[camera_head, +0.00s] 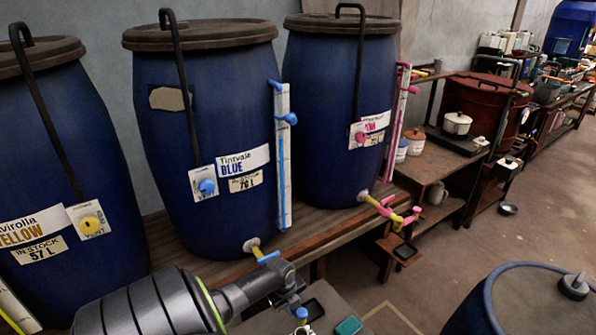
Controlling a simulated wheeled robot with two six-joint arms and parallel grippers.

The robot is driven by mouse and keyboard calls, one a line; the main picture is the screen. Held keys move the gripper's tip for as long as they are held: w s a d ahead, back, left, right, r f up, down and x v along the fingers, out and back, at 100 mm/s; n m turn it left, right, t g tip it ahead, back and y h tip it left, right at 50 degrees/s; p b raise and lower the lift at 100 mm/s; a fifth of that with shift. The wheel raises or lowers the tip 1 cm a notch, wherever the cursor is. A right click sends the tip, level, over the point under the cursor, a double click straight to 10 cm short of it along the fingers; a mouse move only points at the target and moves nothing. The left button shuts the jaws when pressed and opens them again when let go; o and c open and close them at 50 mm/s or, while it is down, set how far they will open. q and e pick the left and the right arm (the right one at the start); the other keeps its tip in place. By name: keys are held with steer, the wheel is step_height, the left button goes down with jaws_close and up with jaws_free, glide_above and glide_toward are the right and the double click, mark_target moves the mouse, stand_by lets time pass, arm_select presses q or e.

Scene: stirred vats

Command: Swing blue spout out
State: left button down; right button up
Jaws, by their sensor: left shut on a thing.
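The blue vat (205,125) is a large dark blue barrel labelled "Tintvale BLUE" in the middle of a wooden shelf. Its spout (269,257) comes from a pale fitting low on the barrel's front right. My left gripper (288,287) reaches in from the bottom left and is shut on the blue spout, in front of the shelf edge. The jaws partly hide the spout's middle. My right gripper is not in view.
The yellow vat (85,130) stands to the left and the pink vat (335,100) to the right, its pink and yellow spout (392,210) sticking out. A blue drum (525,300) stands at bottom right.

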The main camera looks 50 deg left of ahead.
arm_select(q)
steer(key=c, duration=1.2)
jaws_free()
steer(key=shift+s, duration=0.1)
steer(key=shift+r, duration=0.15)
steer(key=s+r, duration=0.3)
steer(key=r, duration=1.3)
steer(key=shift+s+r, duration=0.15)
steer(key=shift+r, duration=0.25)
steer(key=shift+a, duration=0.1)
